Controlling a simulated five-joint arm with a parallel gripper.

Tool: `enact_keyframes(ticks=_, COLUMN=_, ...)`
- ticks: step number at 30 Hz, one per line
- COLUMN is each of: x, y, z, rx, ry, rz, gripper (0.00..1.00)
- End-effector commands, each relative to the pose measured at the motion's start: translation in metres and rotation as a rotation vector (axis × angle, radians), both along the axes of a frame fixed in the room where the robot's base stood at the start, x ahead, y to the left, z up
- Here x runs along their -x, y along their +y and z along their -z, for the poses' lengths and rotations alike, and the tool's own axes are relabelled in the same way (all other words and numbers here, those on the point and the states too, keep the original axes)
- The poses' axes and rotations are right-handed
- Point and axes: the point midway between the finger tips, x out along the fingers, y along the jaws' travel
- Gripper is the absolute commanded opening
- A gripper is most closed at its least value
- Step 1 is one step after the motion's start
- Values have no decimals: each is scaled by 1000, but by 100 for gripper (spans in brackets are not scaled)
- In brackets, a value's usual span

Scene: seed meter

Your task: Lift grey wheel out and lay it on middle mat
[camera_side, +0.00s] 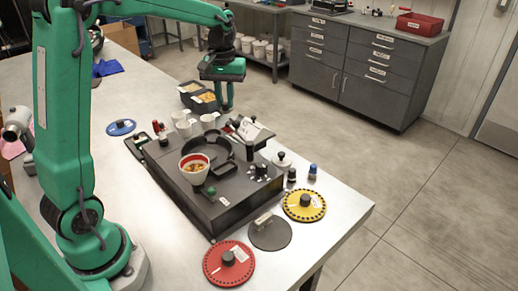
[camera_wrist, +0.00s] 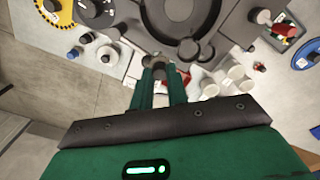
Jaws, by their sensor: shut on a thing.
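My gripper (camera_wrist: 158,66) points down at the far end of the black seed meter (camera_side: 221,208), near the white cups; it also shows in the side view (camera_side: 228,105). Its fingers are shut on a small greyish piece that I cannot identify. The round dark housing (camera_side: 187,151) stands on the meter; in the wrist view its interior is grey, and I cannot tell the grey wheel apart from it. A dark grey round mat (camera_side: 270,236) lies between the red wheel (camera_side: 215,269) and the yellow wheel (camera_side: 291,204). A small upright tag stands at its back edge.
A white bowl with a red rim (camera_side: 186,171) stands on the meter. White cups (camera_side: 208,121) stand behind it, with small food bins (camera_side: 203,103) beyond. A blue wheel (camera_side: 116,129) lies at left. Small bottles (camera_side: 312,172) stand near the right table edge.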

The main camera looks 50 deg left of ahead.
Motion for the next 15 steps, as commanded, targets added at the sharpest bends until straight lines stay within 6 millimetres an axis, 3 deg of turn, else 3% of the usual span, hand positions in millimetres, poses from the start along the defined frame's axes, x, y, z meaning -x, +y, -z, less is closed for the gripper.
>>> enact_keyframes(ticks=3, x=-2, y=-36, z=-1, rx=0, ry=0, rz=52, gripper=0)
enact_keyframes(ticks=15, x=12, y=-147, z=-1, rx=0, ry=-1, rz=209, gripper=0)
